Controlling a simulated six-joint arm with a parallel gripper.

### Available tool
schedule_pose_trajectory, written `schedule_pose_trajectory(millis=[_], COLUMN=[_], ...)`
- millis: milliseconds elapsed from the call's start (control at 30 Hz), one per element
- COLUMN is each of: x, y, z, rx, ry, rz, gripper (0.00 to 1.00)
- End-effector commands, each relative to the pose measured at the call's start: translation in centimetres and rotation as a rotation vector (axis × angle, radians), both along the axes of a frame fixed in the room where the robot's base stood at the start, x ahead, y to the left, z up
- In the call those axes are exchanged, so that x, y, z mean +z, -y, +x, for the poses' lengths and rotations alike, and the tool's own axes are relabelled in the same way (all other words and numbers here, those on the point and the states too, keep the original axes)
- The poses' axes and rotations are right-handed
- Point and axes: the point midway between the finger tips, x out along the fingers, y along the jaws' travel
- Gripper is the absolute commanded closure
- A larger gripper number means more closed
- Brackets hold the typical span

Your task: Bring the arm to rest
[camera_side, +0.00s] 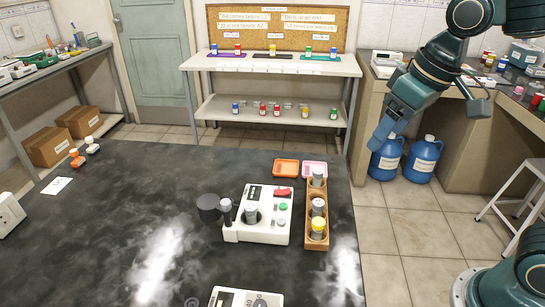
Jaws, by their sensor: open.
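My gripper (376,143) is at the end of my teal and grey arm, at the upper right. It points down and to the left, in the air beyond the right edge of the dark bench (110,240). It looks open with nothing in it, though the fingers are small in this view. It is apart from the white device (265,232) and the wooden rack (316,240) on the bench.
A dark cylinder (208,207) stands left of the white device. Orange (285,168) and pink (315,169) trays lie behind it. Blue jugs (422,158) stand on the floor below my gripper. A shelf (270,66) with coloured vials is at the back. The bench's left middle is mostly clear.

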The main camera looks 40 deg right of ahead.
Motion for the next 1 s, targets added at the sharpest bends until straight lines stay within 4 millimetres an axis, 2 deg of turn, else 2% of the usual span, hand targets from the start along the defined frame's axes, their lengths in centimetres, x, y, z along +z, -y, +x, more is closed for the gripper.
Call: schedule_pose_trajectory(millis=[33,300,500,700,1000], x=[0.1,-0.3,-1.3,-1.9,-2.0], y=[0.6,2.6,3.5,3.8,3.8], z=[-1.1,-6.3,-9.2,-10.5,-10.6], rx=[-0.011,-0.051,-0.076,-0.088,-0.088], ry=[0.018,0.091,0.136,0.156,0.157], rz=[0.001,-0.001,-0.006,-0.009,-0.010], gripper=[0.30,0.30,0.30,0.30,0.30])
